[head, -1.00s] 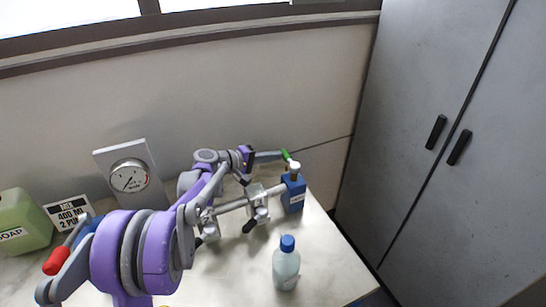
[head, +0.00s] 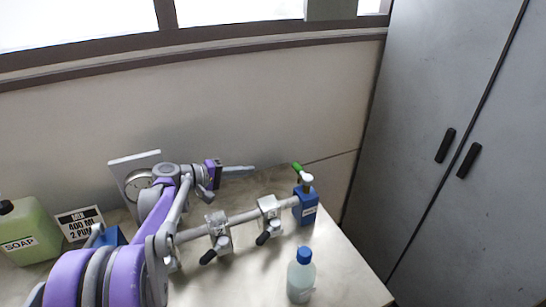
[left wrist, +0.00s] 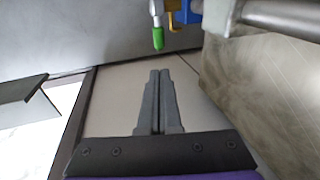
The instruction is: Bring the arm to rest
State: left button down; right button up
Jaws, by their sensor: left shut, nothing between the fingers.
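My left arm is purple and grey and reaches in from the left in the head view. Its gripper (head: 238,169) is above the back of the table, pointing right, with its fingers together and empty. In the left wrist view the two grey fingers (left wrist: 160,78) are closed against each other. A green tip (head: 297,167) stands above the blue block (head: 306,205) at the end of the pipe, to the right of the fingers and apart from them. The green tip also shows in the left wrist view (left wrist: 158,38), beyond the fingertips. My right gripper does not show.
A metal pipe (head: 243,217) with clamps runs across the table. A blue-capped bottle (head: 301,277) stands at the front right. A green soap container (head: 28,232), a sign (head: 80,222) and a partly hidden gauge (head: 139,184) are at the left. Grey cabinets (head: 425,110) stand at the right.

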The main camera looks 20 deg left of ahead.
pick_arm(q)
jog(key=s+d+g, duration=0.1)
jog(key=d, duration=0.1)
jog(key=s+d+f+m+g, duration=0.1)
jog(key=d, duration=0.2)
jog(key=s+d+f+y, duration=0.1)
jog(key=s+d, duration=0.1)
jog(key=d, duration=0.1)
jog(key=shift+d+f+m+g, duration=0.15)
jog(key=shift+f+m+g, duration=0.1)
jog(key=shift+m+g, duration=0.15)
jog(key=s+d+f+m+g+y, duration=0.1)
jog(key=s+d+f+m+y, duration=0.1)
jog(key=s, duration=0.6)
jog(key=s+d+f+m+g+y, duration=0.1)
jog(key=s+d+f+m+y, duration=0.2)
jog(key=s, duration=0.4)
jog(key=s+d+f+m+g+y, duration=0.1)
jog(key=s+d+f+m+y, duration=0.1)
jog(key=s+f, duration=0.4)
jog(key=shift+s+d+m+g+y, duration=0.35)
jog(key=shift+s+d+m, duration=0.35)
jog(key=shift+s+d, duration=0.55)
jog(key=shift+s+a+f, duration=0.25)
jog(key=shift+s+a, duration=0.1)
jog(key=shift+s, duration=0.05)
